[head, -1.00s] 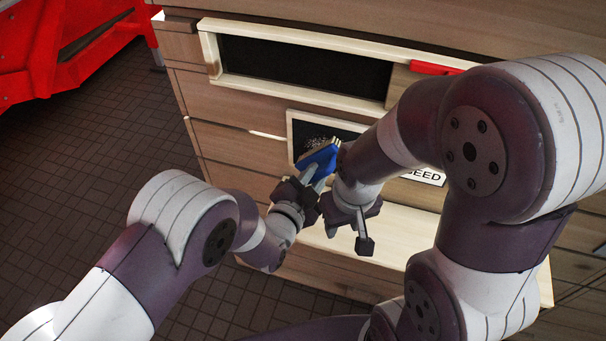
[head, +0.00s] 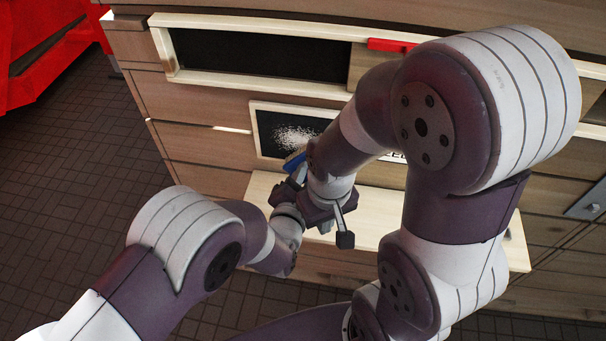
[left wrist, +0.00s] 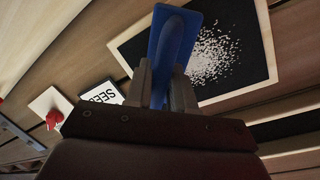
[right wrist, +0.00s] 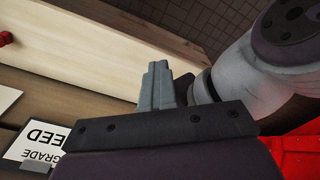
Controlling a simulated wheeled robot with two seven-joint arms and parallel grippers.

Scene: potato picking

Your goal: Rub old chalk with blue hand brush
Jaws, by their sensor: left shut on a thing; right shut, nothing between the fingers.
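Old chalk shows as white speckled marks (head: 295,137) on a small black framed board (head: 264,122) on the wooden front. The chalk also shows in the left wrist view (left wrist: 212,55), on the board (left wrist: 255,70). My left gripper (left wrist: 160,85) is shut on the blue hand brush (left wrist: 172,45), which lies beside the chalk there. In the head view the brush (head: 293,161) is mostly hidden behind my arms, at the board's lower edge. My right gripper (right wrist: 156,85) is shut and empty, close to the left one in the head view.
A larger black framed board (head: 260,55) is above, with a red object (head: 390,45) to its right. A pale wooden ledge (head: 375,225) is below the small board. A sign (right wrist: 40,145) is partly hidden. Red equipment (head: 40,50) stands at the left.

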